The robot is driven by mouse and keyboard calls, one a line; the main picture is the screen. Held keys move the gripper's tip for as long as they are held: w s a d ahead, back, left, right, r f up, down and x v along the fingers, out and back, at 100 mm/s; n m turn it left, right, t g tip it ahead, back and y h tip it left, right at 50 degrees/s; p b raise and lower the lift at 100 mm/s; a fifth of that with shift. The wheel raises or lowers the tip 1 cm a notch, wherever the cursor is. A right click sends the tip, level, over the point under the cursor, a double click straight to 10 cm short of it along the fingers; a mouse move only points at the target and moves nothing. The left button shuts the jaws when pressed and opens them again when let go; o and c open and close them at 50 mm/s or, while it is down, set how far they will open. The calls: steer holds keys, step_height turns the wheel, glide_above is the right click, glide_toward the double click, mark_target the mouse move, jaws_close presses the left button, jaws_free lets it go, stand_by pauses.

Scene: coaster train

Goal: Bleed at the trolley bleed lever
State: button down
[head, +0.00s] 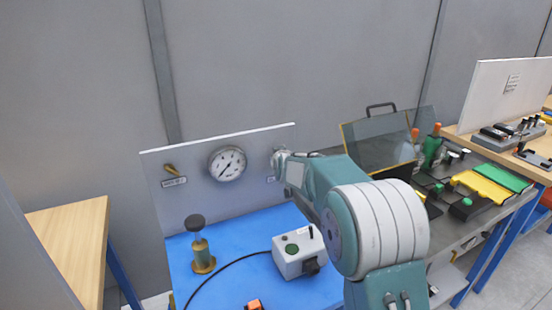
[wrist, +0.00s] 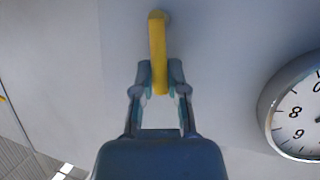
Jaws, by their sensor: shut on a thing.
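A white panel (head: 185,202) stands at the back of a blue-topped trolley (head: 235,228). A round dial gauge (head: 227,163) is on the panel, and part of it shows at the right of the wrist view (wrist: 300,108). My gripper (head: 279,159) is at the panel's right side in the head view. In the wrist view my gripper (wrist: 160,78) is shut on a yellow lever (wrist: 157,45), with a finger on each side of its free end. The head view hides this lever behind my gripper.
A brass cylinder with a black knob (head: 202,245) and a grey control box (head: 299,252) with a cable stand on the trolley. An orange item (head: 255,304) lies at its front. A cluttered bench (head: 470,210) is to the right, a wooden table (head: 70,240) to the left.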

steer(key=shift+d+f, duration=0.15)
steer(key=shift+f, duration=0.35)
stand_by(0.3)
steer(key=c, duration=0.7)
jaws_free()
steer(key=shift+o, duration=0.2)
steer(key=shift+r, duration=0.25)
steer(key=shift+r, duration=0.1)
steer(key=v, duration=1.1)
steer(key=shift+s, duration=0.35)
steer(key=shift+r, duration=0.1)
